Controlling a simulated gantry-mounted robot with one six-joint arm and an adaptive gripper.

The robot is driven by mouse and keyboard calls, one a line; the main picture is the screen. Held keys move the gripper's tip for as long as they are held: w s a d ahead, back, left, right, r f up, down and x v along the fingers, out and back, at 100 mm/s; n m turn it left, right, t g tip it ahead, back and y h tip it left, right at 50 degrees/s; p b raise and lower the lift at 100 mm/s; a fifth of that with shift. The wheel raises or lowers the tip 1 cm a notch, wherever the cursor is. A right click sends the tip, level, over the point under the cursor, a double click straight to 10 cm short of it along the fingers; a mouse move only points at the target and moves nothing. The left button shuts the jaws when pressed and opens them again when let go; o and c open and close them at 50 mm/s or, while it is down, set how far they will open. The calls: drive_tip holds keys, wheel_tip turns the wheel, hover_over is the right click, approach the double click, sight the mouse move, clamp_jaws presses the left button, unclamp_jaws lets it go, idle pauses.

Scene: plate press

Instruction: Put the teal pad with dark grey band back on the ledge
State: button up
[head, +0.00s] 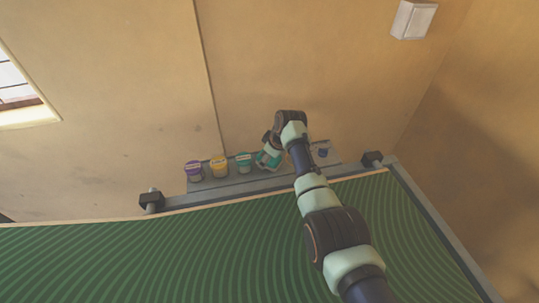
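A teal pad (244,161) sits on the grey ledge (225,183) along the back wall, in the row just left of my gripper. It is too small to make out its band colour clearly. My gripper (266,162) points down at the ledge, right beside this pad. A darker teal patch shows at my gripper's end. I cannot tell whether it is a second pad or part of the gripper. The fingers are too small and covered to show whether they are open or shut.
A purple pad (194,171) and a yellow pad (219,166) stand left of the teal one. A small dark blue item (323,153) is at the ledge's right. A green ridged surface (150,262) fills the front, with dark clamps (151,200) at its back rail.

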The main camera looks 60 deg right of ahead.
drive_tip(key=p+v, duration=0.3)
drive_tip(key=v, duration=0.9)
drive_tip(key=shift+r, duration=0.15)
drive_tip(key=w+a+t, duration=0.1)
drive_tip(key=w+a, duration=0.3)
drive_tip(key=a, duration=0.6)
drive_tip(key=w+a+f+t, duration=0.15)
drive_tip(key=w+a, duration=0.25)
drive_tip(key=a, duration=0.6)
drive_tip(key=w+a+t, duration=0.2)
drive_tip(key=w+a, duration=0.1)
drive_tip(key=a, duration=0.7)
drive_tip(key=s+a+r+t, duration=0.1)
drive_tip(key=s+a+r, duration=0.1)
drive_tip(key=a, duration=0.5)
drive_tip(key=s+a+r+t+y, duration=0.1)
drive_tip(key=s+a+r, duration=0.1)
drive_tip(key=s+a, duration=0.2)
drive_tip(key=s+a+r+t+y, duration=0.1)
drive_tip(key=s+a+r+t, duration=0.1)
drive_tip(key=a, duration=0.8)
drive_tip(key=shift+s+a+r+n, duration=0.3)
drive_tip(key=shift+s+n, duration=0.1)
drive_tip(key=shift+s, duration=0.45)
